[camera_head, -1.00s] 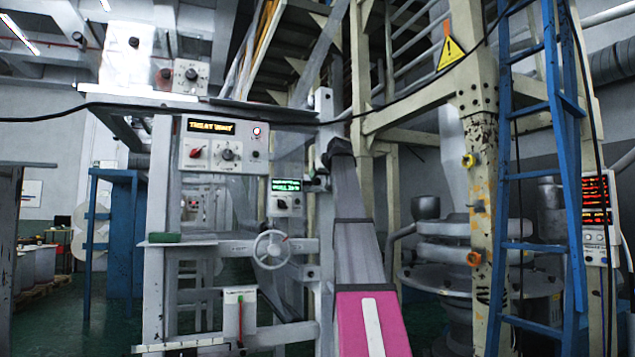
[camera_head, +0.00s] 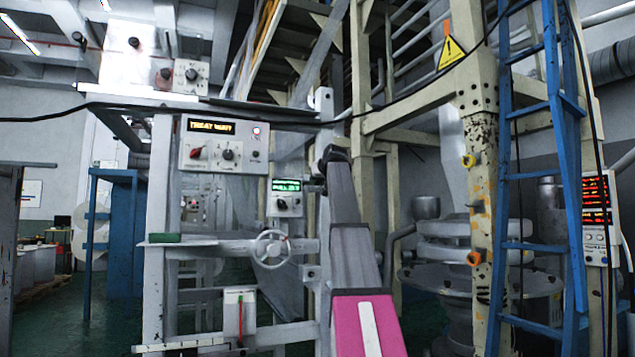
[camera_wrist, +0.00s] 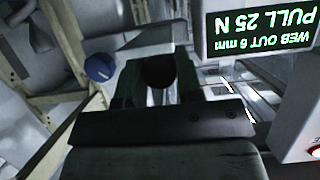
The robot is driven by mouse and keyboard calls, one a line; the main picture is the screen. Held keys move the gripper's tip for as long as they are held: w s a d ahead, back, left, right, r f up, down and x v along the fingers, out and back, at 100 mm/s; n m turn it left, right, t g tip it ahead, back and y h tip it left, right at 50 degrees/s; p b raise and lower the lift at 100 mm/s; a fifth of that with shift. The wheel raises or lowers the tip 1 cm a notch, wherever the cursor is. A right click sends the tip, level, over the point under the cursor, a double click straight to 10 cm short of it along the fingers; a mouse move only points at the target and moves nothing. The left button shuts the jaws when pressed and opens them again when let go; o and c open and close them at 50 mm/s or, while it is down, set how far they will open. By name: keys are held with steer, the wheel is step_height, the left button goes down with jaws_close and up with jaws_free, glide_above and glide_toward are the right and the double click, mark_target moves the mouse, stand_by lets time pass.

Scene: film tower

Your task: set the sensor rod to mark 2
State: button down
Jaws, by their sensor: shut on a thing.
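My gripper (camera_wrist: 158,88) shows in the wrist view with its two dark fingers closed around a dark round knob-like piece (camera_wrist: 158,71). This piece sits in front of a pale grey block (camera_wrist: 150,46). I cannot tell for certain whether it belongs to the sensor rod, and no numbered mark is readable. A green display beside it (camera_wrist: 258,32) appears upside down and reads "WEB OUT 6 mm, PULL 25 N". In the head view the same display box (camera_head: 286,198) hangs on the grey frame, just left of my arm's end. My arm largely hides the gripper there.
A blue knob (camera_wrist: 100,67) is left of my fingers in the wrist view. In the head view a handwheel (camera_head: 271,249) and a white panel with a red line (camera_head: 240,314) are below the display. A treater box (camera_head: 222,145) is above left. A blue ladder (camera_head: 545,170) stands right.

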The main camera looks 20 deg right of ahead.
steer(key=s, duration=0.3)
steer(key=c, duration=0.8)
jaws_free()
steer(key=v, duration=1)
steer(key=shift+s+d+r, duration=0.1)
steer(key=shift+s+r, duration=0.1)
steer(key=shift+s, duration=0.15)
